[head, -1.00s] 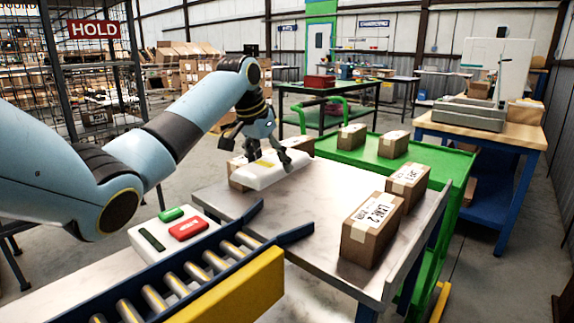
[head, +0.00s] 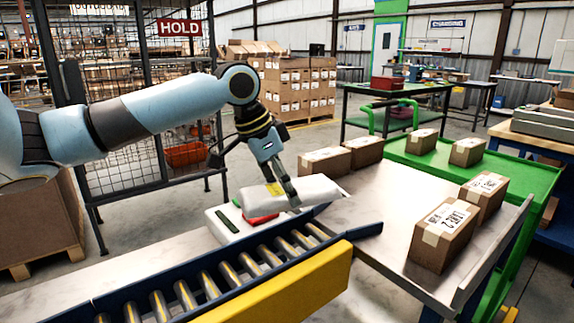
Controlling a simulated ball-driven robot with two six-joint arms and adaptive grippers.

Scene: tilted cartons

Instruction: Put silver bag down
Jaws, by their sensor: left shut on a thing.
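The bag appears in front of part of the button box (head: 222,225), above the far end of the roller conveyor. I cannot tell whether its underside touches anything. My right gripper is not in view.
The roller conveyor (head: 205,280) has blue rails and a yellow side panel (head: 290,292). Cartons (head: 444,236) stand at the right of the pale table (head: 385,205), and others (head: 325,161) at its back. The table's middle is clear. A green cart (head: 420,160) holds two cartons.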

